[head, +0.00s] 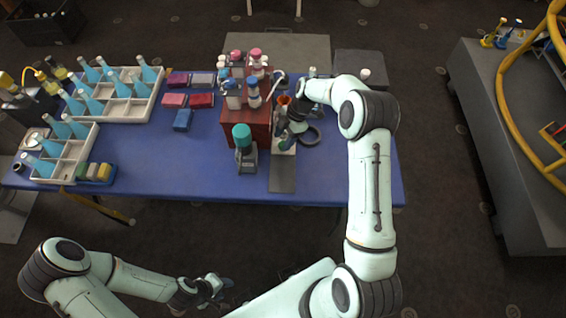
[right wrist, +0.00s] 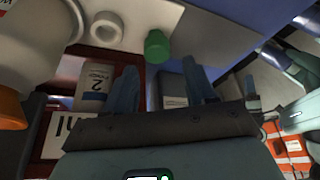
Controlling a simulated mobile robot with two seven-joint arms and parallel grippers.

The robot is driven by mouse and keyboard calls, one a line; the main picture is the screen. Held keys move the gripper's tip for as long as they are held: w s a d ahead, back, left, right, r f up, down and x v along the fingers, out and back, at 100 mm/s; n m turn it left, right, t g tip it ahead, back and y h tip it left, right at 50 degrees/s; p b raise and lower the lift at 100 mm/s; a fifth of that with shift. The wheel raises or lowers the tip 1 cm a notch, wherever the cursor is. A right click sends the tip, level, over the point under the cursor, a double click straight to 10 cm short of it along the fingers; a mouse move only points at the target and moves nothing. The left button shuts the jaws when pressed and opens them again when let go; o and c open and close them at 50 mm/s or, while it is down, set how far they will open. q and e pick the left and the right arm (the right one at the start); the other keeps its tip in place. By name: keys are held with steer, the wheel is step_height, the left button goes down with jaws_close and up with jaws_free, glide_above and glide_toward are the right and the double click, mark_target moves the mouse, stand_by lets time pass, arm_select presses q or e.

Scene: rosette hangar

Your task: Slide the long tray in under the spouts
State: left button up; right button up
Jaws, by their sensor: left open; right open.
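A long, narrow grey tray (head: 283,180) lies on the blue table, its near end close to the front edge. Its far part runs beside the red stand (head: 233,113), under my right gripper (head: 290,126), which partly hides it. Several bottles with coloured caps (head: 253,92) stand on the red stand; I cannot make out the spouts clearly. In the right wrist view my right gripper (right wrist: 160,90) has its two fingers apart, with a green round part (right wrist: 157,45) beyond them. I cannot tell whether it touches the tray. My left gripper (head: 212,290) is open and empty, in front of the table.
A teal-capped device (head: 244,150) stands just left of the tray. A black ring (head: 311,136) lies to its right. White crates (head: 131,106) with blue bottles and small coloured boxes (head: 182,120) are at the left. The table's right front (head: 325,180) is clear.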

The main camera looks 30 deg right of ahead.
steer(key=shift+r+p, duration=0.45)
steer(key=shift+r, duration=1.8)
arm_select(q)
steer(key=shift+w+r, duration=0.5)
steer(key=shift+r, duration=0.15)
